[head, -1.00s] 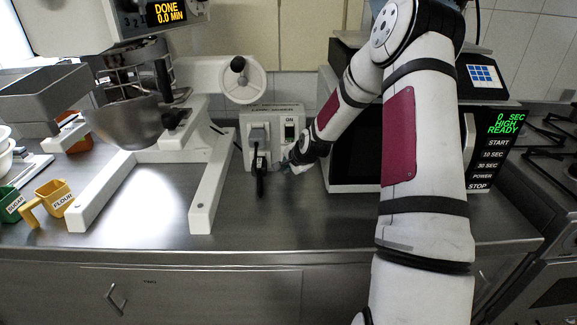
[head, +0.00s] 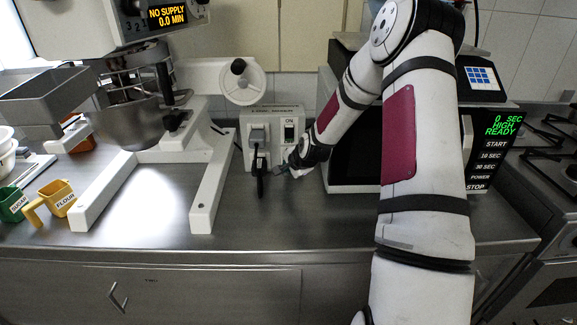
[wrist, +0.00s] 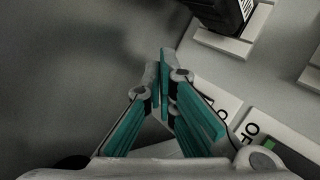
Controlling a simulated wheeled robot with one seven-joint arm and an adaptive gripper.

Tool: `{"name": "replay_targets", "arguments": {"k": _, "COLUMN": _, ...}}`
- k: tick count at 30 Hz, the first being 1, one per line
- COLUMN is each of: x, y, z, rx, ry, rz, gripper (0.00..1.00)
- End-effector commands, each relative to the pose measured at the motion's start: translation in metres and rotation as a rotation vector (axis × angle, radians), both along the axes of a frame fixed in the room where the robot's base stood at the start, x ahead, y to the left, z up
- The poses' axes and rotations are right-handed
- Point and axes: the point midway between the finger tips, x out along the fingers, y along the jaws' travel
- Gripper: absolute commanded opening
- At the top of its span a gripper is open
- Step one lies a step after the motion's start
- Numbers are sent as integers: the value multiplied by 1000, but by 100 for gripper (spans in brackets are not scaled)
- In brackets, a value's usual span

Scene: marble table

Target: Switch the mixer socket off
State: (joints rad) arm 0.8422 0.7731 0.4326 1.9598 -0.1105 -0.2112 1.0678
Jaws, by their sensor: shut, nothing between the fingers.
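The socket box (head: 272,120) stands on the counter between mixer and microwave, with a black plug (head: 258,158) on its left side. Its dark rocker switch (head: 290,133) sits on the right under the word ON. The mixer (head: 130,118) is at left; its display (head: 167,16) reads NO SUPPLY, 0.0 MIN. My gripper (head: 290,169) is low in front of the box's right side, below the switch. In the wrist view my gripper (wrist: 164,75) is shut and empty, its teal fingers near cut-off "OF" labels (wrist: 254,130). Whether the fingertips touch the box cannot be told.
The microwave (head: 345,125) stands close on the right, behind my arm. Yellow flour (head: 58,198) and green sugar (head: 13,204) scoops are at the left. The mixer's white foot (head: 213,185) is left of the box. The steel counter in front is clear.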

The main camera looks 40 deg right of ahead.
Motion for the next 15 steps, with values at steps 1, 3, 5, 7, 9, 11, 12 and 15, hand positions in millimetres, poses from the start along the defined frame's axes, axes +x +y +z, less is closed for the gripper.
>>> {"name": "replay_targets", "arguments": {"k": 1, "x": -4, "y": 3, "z": 2, "rx": 0, "ry": 1, "rz": 1, "gripper": 0}}
{"name": "replay_targets", "arguments": {"k": 3, "x": -9, "y": 6, "z": 3, "rx": 0, "ry": 1, "rz": 1, "gripper": 0}}
{"name": "replay_targets", "arguments": {"k": 5, "x": -14, "y": 9, "z": 4, "rx": 0, "ry": 2, "rz": 3, "gripper": 0}}
{"name": "replay_targets", "arguments": {"k": 7, "x": -19, "y": 12, "z": 5, "rx": -1, "ry": 1, "rz": 2, "gripper": 0}}
{"name": "replay_targets", "arguments": {"k": 9, "x": -25, "y": 16, "z": 6, "rx": 0, "ry": 2, "rz": 1, "gripper": 0}}
{"name": "replay_targets", "arguments": {"k": 11, "x": -29, "y": 19, "z": 7, "rx": 1, "ry": 1, "rz": 1, "gripper": 0}}
{"name": "replay_targets", "arguments": {"k": 12, "x": -32, "y": 21, "z": 7, "rx": 1, "ry": 1, "rz": 1, "gripper": 0}}
{"name": "replay_targets", "arguments": {"k": 15, "x": -37, "y": 24, "z": 8, "rx": 0, "ry": 1, "rz": 0, "gripper": 0}}
